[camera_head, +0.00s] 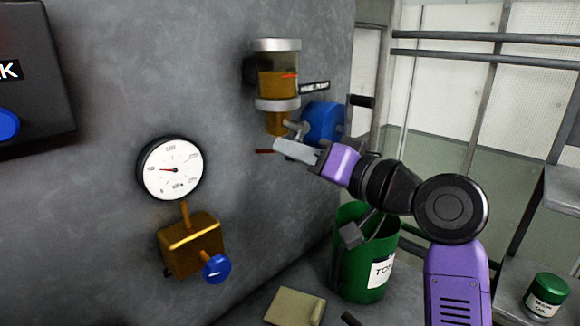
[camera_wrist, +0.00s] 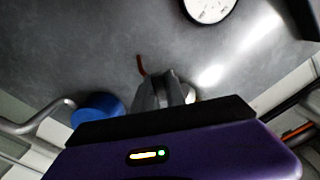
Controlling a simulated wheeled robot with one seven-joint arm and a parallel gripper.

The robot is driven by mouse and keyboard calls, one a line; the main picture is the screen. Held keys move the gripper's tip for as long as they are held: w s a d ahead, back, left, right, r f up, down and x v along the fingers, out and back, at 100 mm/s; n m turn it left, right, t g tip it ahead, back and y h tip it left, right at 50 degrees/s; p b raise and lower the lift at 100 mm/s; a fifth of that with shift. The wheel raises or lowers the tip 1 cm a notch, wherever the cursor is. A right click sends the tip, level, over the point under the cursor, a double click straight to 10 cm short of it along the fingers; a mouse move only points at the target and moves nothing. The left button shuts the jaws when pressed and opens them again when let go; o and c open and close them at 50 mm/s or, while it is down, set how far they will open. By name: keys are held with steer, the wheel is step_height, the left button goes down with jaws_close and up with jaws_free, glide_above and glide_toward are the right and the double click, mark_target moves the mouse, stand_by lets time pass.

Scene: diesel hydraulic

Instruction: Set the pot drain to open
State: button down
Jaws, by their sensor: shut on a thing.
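The pot (camera_head: 277,82) is a clear bowl of amber liquid between two silver rings, fixed to the grey wall, with a brass fitting (camera_head: 276,122) below it. Under the fitting, a small red drain lever (camera_head: 264,151) sticks out to the left past my fingertips. My gripper (camera_head: 279,146) reaches in from the right, shut at the drain just below the pot. In the wrist view, the red lever (camera_wrist: 140,65) shows beyond the grey fingers (camera_wrist: 162,90). The fingers hide the rest of the lever and the drain valve.
A blue round part (camera_head: 323,122) with a black handle (camera_head: 361,101) is close behind my gripper. A gauge (camera_head: 170,169) and a brass block (camera_head: 193,246) with a blue knob (camera_head: 216,268) are at left. A green bin (camera_head: 350,282) stands below my arm. Rails (camera_head: 480,55) are at right.

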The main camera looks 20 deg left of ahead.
steer(key=n+b, duration=0.1)
steer(key=w+f+n+b, duration=0.1)
steer(key=shift+d+n, duration=0.2)
steer(key=shift+n, duration=0.1)
steer(key=shift+w+d+n+b, duration=0.1)
steer(key=shift+w+n+b, duration=0.1)
steer(key=shift+n+b, duration=0.45)
steer(key=shift+w+d+n+b, duration=0.1)
steer(key=shift+w+n+b, duration=0.05)
steer(key=shift+n+b, duration=0.5)
steer(key=shift+r, duration=0.1)
steer(key=c, duration=1.4)
jaws_free()
steer(key=shift+o, duration=0.2)
steer(key=v, duration=0.7)
steer(key=shift+s+d, duration=0.15)
steer(key=shift+d, duration=0.2)
